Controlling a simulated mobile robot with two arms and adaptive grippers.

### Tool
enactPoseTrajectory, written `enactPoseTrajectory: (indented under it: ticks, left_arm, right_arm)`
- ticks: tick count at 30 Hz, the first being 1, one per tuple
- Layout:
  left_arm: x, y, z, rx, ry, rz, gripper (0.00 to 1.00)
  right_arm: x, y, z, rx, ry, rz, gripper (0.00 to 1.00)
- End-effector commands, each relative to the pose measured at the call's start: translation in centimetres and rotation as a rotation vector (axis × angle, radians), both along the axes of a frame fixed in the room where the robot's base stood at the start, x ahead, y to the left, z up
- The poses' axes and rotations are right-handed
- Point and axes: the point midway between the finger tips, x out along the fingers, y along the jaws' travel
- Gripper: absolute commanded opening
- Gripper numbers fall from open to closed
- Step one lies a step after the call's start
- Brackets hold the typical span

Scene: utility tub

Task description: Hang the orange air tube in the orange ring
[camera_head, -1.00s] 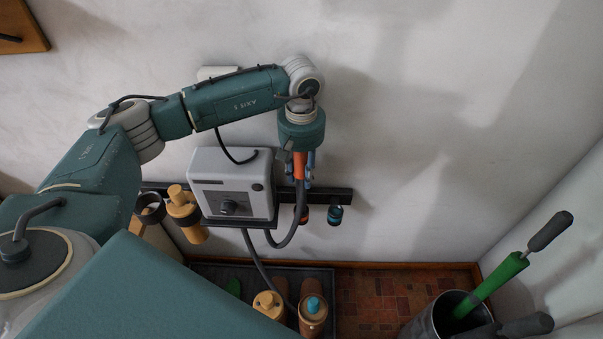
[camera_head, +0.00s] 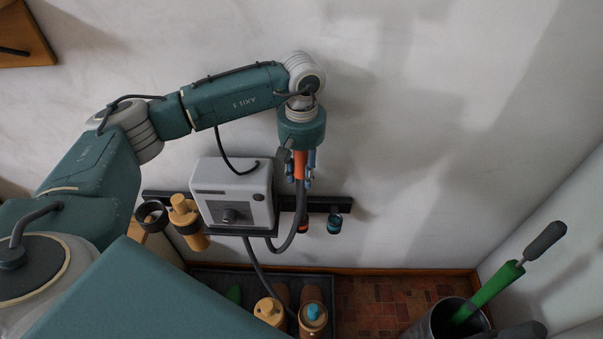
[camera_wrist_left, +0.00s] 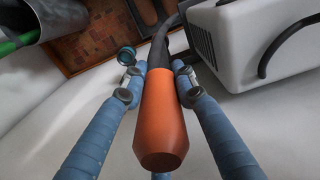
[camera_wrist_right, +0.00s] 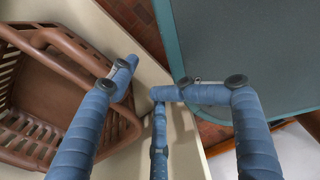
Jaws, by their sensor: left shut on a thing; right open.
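The orange air tube (camera_head: 300,166) has an orange end and a grey hose that hangs down and loops to the left under the grey box. My left gripper (camera_head: 300,181) is shut on its orange end, above the dark wall rail. The tube also fills the middle of the left wrist view (camera_wrist_left: 162,120). The orange ring (camera_head: 304,225) appears as a small orange-red patch on the rail, partly hidden by the hose and below the gripper. The tube is apart from it. My right gripper (camera_wrist_right: 158,82) is open and empty, and shows only in the right wrist view.
On the rail (camera_head: 325,204) are a teal ring (camera_head: 335,222), a black ring (camera_head: 152,215), a yellow tool (camera_head: 187,214) and the grey box (camera_head: 233,192). A metal bin (camera_head: 440,322) holds green-handled tools. A brown basket (camera_wrist_right: 50,85) lies beside the right gripper.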

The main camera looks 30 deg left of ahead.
Motion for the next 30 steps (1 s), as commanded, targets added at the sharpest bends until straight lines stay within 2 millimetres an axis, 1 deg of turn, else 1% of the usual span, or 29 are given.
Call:
enactPoseTrajectory:
  ticks: [1,7,11,14,18,19,24,27,30]
  left_arm:
    - [0.0,0.0,0.3,0.0,-0.001,0.0,0.0]
    - [0.0,0.0,0.6,0.0,0.0,0.0,0.0]
    - [0.0,0.0,2.0,0.001,-0.001,0.0,0.0]
    - [0.0,0.0,3.9,0.0,-0.001,0.0,0.0]
    - [0.0,0.0,7.0,0.0,0.0,0.002,0.0]
    - [0.0,-0.3,6.8,-0.002,0.002,0.019,0.0]
    - [0.4,-0.5,7.5,-0.003,-0.004,0.112,0.0]
    - [0.4,-0.5,7.5,-0.003,-0.004,0.164,0.0]
    - [0.3,-0.3,7.4,0.0,-0.003,0.207,0.0]
  right_arm:
    - [-0.3,0.1,0.2,0.0,0.005,-0.001,0.49]
    - [-0.5,0.0,0.4,0.0,0.008,-0.002,0.49]
    - [-0.8,-0.1,1.7,-0.002,0.014,-0.003,0.49]
    - [-1.2,-0.2,3.6,-0.003,0.019,-0.003,0.49]
    - [-1.6,0.0,6.9,-0.001,0.023,-0.005,0.49]
    - [-1.6,0.2,7.5,0.001,0.025,-0.005,0.49]
    - [-1.9,1.0,11.3,0.01,0.026,-0.003,0.49]
    - [-1.7,1.0,13.0,0.011,0.023,-0.003,0.49]
    - [-1.5,0.9,14.2,0.01,0.02,-0.002,0.49]
